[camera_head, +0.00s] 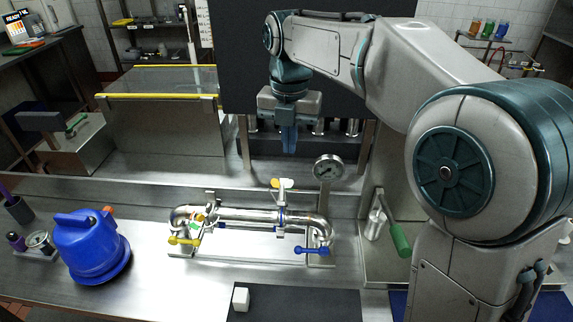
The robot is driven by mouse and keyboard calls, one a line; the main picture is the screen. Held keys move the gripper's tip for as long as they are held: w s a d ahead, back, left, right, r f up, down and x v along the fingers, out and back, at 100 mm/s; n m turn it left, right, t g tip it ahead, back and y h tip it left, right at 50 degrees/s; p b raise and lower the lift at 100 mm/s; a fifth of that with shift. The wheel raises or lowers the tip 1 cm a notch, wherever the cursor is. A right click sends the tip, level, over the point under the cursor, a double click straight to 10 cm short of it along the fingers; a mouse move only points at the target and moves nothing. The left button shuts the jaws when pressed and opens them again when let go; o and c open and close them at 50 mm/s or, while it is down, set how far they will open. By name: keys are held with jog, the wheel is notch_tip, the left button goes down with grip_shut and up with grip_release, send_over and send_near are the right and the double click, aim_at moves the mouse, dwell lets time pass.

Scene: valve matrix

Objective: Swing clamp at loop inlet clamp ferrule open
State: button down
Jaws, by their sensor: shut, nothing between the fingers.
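A polished steel pipe loop (245,215) stands on the steel bench. It has a yellow handle (184,240) at its left end and a blue handle (312,250) at its right end. A fitting with a yellow and white top (283,184) stands up from the pipe right of its middle. Another small yellow and white part (198,220) sits at the left bend. I cannot tell which of these is the inlet clamp, or whether it is open. My gripper (289,150) points down, shut and empty, above and behind the pipe, apart from it.
A round gauge (328,168) rises behind the loop's right end. A blue jug (88,245) stands left. A green-handled tool (398,238) is at right. A white block (240,299) lies on the dark mat (300,304) in front. Bench between jug and loop is mostly clear.

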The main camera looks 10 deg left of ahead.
aim_at(283, 192)
jog(key=f, duration=0.3)
jog(key=a+f+n, duration=0.1)
jog(key=f, duration=0.2)
jog(key=w+f+n, duration=0.1)
jog(key=f, duration=0.3)
jog(key=shift+a, duration=0.25)
jog(key=shift+w+r+p, duration=0.1)
jog(key=shift+p, duration=0.35)
jog(key=shift+w+g+p, duration=0.25)
jog(key=shift+g+p, duration=0.05)
jog(key=shift+w+g+p, duration=0.1)
jog(key=shift+g+p, duration=0.2)
jog(key=shift+p, duration=0.1)
